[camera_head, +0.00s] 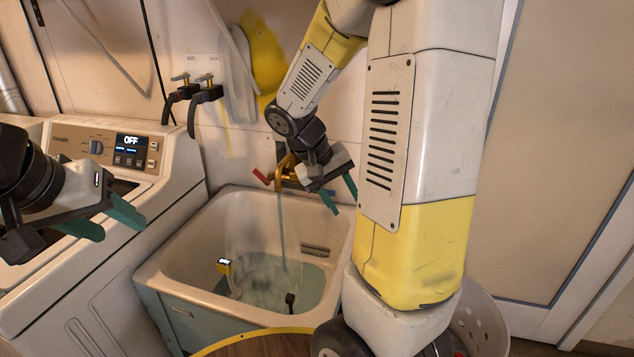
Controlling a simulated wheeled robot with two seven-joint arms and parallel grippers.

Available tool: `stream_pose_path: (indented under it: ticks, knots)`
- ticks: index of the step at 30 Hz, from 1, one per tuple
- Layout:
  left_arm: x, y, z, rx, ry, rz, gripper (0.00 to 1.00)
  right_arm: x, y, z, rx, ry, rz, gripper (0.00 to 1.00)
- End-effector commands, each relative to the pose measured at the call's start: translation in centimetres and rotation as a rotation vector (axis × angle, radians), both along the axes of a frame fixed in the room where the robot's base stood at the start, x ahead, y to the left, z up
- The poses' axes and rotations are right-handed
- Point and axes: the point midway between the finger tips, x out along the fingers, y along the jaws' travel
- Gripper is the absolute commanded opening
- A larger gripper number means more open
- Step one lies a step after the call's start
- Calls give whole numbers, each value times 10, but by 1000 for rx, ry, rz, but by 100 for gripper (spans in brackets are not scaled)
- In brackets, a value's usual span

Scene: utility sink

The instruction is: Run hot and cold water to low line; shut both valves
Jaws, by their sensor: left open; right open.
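The utility sink (175,262) holds some water (310,285). A stream of water (281,235) falls from the brass faucet (279,178) into it. The red valve handle (262,177) is on the faucet's left. A small blue piece (331,192), apparently the other valve handle, shows beside my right gripper's fingers and is partly hidden. My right gripper (343,198) is open, just right of the faucet; I cannot tell whether it touches the handle. My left gripper (106,222) is open and empty in front of the washing machine. The low line cannot be made out.
A washing machine (75,140) with an "OFF" display stands left of the sink. A small yellow device (224,266) and a black object (290,299) are in the sink. Wall taps with black hoses (206,95) are above. A white perforated basket (483,320) is at lower right.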

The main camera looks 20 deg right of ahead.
Motion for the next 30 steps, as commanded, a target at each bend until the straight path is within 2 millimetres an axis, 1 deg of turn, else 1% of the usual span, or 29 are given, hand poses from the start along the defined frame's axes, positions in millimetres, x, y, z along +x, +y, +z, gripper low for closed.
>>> stream_pose_path:
  ticks: [1, 7, 12, 15, 20, 24, 27, 30]
  knots:
    - [0, 0, 0, 0, 0, 0, 49, 9, -7, -10, -60, 25, 2, 42]
    - [0, 0, 0, 0, 0, 0, 49, 48, -36, -37, -308, 62, 13, 42]
    - [0, 0, 0, 0, 0, 0, 49, 85, -53, -58, -521, 55, 61, 42]
    - [0, 0, 0, 0, 0, 0, 49, 109, -58, -71, -643, 34, 108, 42]
    - [0, 0, 0, 0, 0, 0, 49, 149, -58, -94, -824, -21, 214, 42]
    - [0, 0, 0, 0, 0, 0, 49, 182, -49, -116, -957, -90, 328, 42]
    - [0, 0, 0, 0, 0, 0, 49, 202, -40, -132, -1022, -140, 410, 42]
    - [0, 0, 0, 0, 0, 0, 49, 215, -32, -143, -1065, -179, 470, 42]
